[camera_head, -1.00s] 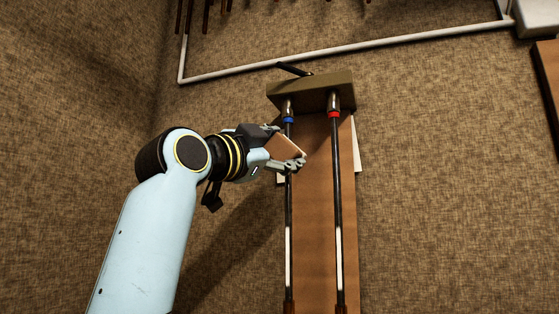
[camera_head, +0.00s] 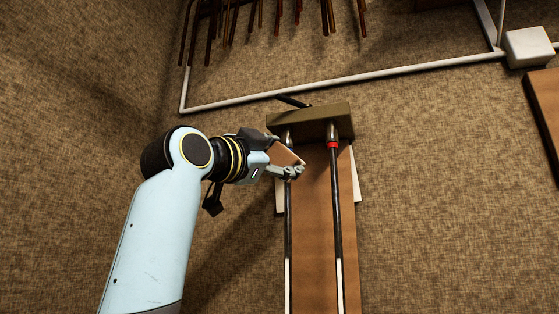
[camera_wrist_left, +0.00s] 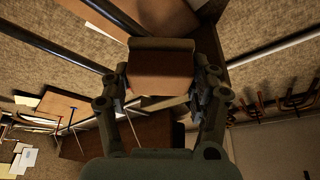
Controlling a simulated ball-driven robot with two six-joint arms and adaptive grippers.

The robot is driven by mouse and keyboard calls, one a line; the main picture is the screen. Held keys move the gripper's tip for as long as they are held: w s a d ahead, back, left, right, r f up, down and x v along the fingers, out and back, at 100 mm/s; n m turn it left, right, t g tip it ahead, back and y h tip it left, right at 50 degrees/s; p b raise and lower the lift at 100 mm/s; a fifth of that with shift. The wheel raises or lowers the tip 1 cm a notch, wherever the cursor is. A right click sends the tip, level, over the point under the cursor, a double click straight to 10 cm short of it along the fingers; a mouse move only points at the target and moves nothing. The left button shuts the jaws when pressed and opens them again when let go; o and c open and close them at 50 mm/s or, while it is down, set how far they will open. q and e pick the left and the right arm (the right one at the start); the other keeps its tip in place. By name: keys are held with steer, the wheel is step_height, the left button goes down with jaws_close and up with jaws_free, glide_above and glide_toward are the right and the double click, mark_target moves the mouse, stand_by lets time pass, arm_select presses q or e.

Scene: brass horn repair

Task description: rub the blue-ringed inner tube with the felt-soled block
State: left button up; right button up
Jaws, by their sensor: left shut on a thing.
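My left gripper (camera_head: 286,160) is shut on the felt-soled block (camera_head: 284,153), a brown block held tilted between its fingers. In the left wrist view the block (camera_wrist_left: 160,70) sits between both fingers. The left-hand inner tube (camera_head: 288,235) runs down from the clamp, just behind the gripper and block. Its blue ring is hidden by them now. The other tube (camera_head: 337,215) has a red ring (camera_head: 332,144) below the clamp. I cannot tell whether the block touches the tube. My right gripper is not in view.
An olive clamp block (camera_head: 310,123) with a dark lever holds the tube tops, close above the gripper. A brown board (camera_head: 315,240) lies behind the tubes. A white pipe (camera_head: 330,83) and hanging rods (camera_head: 260,15) are farther up.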

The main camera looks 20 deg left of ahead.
arm_select(q)
step_height(320, 180, down, 16)
steer(key=b, duration=1)
steer(key=shift+r+b, duration=0.15)
steer(key=shift+b, duration=0.2)
stand_by(0.4)
steer(key=shift+s, duration=0.1)
steer(key=shift+s+a+p, duration=0.1)
steer(key=shift+s+p, duration=0.5)
steer(key=shift+s, duration=2.35)
steer(key=shift+s, duration=1.45)
